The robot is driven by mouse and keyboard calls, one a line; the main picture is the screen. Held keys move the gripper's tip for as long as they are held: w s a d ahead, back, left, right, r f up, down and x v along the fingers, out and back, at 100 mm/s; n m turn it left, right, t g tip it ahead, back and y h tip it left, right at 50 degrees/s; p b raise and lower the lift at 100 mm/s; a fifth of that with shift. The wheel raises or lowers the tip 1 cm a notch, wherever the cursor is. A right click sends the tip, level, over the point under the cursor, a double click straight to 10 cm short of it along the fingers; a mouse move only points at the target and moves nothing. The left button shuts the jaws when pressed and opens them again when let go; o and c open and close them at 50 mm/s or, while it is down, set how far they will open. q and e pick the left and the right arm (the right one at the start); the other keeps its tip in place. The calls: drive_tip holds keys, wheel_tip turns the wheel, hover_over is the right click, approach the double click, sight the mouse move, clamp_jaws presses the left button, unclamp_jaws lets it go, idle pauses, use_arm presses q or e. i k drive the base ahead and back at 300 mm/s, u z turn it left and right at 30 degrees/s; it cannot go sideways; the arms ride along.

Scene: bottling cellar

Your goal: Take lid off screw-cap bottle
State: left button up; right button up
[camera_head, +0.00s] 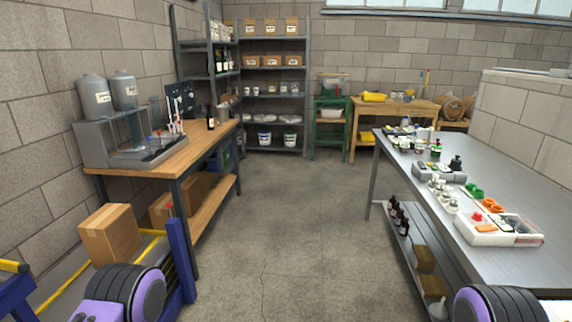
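No bottle can be singled out as the screw-cap bottle; several small dark ones are in view. A dark bottle with a pale label (211,120) stands upright near the far end of the left wooden workbench. Several dark brown bottles (403,224) stand on the shelf under that table. Their caps are too small to make out. Neither gripper is in view; only purple and black parts of my arms show at the bottom corners.
The wooden workbench (188,150) holds a bottling rig. The steel table (520,190) carries a white tray (487,239) of coloured parts. A cardboard box (109,235) and a blue post (181,262) stand at lower left. The concrete floor (290,220) between the tables is clear.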

sight(210, 123)
drive_tip(key=i, duration=2.15)
drive_tip(key=u, duration=0.95)
drive_tip(key=i, duration=1)
drive_tip(key=z, duration=0.5)
drive_tip(key=k, duration=1.2)
drive_tip(key=z, duration=0.95)
drive_tip(key=i, duration=2.9)
drive_tip(key=u, duration=0.85)
drive_tip(key=i, duration=0.95)
drive_tip(key=u, duration=0.9)
